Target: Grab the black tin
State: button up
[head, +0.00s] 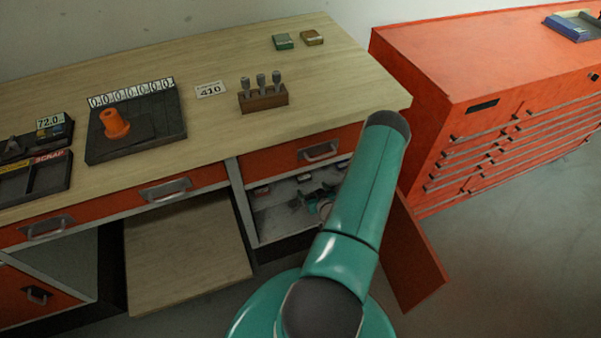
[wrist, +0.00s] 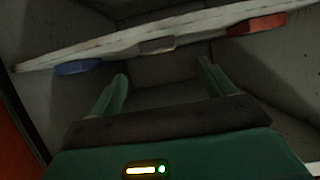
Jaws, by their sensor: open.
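A dark grey-black tin (wrist: 157,46), which I take for the black tin, sits between a blue tin and a red tin along a pale shelf edge in the wrist view. In the head view a small dark tin (head: 304,178) shows in the open cabinet under the bench. My gripper (wrist: 163,78) is open and empty. Its two green fingers point toward the dark tin, which lies beyond the tips and roughly between them, apart from them. In the head view my gripper (head: 318,198) is inside the cabinet, partly hidden by my arm.
The blue tin (wrist: 78,67) and red tin (wrist: 257,25) flank the dark one. Cabinet walls and the shelf (wrist: 200,22) close in around my gripper. An orange door (head: 415,255) hangs open at the right. The workbench top (head: 215,65) is above.

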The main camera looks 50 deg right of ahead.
aim_at(304, 177)
jog(key=x, duration=0.9)
jog(key=shift+w+d+f, duration=0.1)
jog(key=shift+w+d, duration=0.2)
jog(key=shift+c, duration=0.2)
jog(key=c, duration=1.2)
jog(key=shift+o, duration=0.2)
